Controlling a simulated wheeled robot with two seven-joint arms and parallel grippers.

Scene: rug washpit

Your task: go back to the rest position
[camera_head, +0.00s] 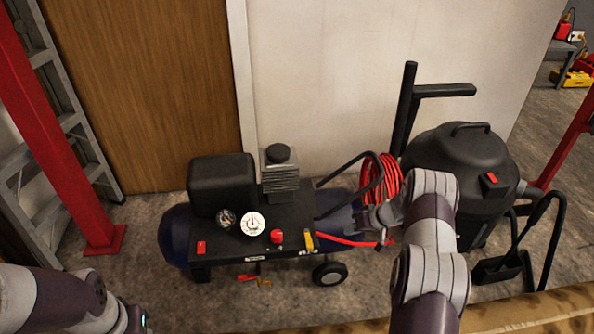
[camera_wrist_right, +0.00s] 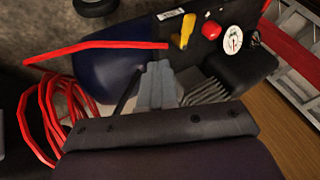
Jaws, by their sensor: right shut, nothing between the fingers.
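My right arm comes in from the lower right in the head view. Its gripper (camera_head: 376,213) is over the right end of the air compressor (camera_head: 225,215), in front of the coiled red hose (camera_head: 372,180). In the right wrist view the grey fingers (camera_wrist_right: 158,72) are together with nothing between them, pointing toward the compressor's dark blue tank (camera_wrist_right: 108,68). I cannot tell how far the fingertips are from the tank. My left arm shows only as a link at the bottom left corner of the head view; its gripper is not seen.
The compressor carries gauges, a red knob (camera_head: 277,236) and a yellow lever (camera_head: 309,241). A black vacuum (camera_head: 470,165) stands close on the right. A red post (camera_head: 60,140) and a ladder (camera_head: 75,120) are at left. A patterned brown rug edge (camera_head: 530,312) lies lower right.

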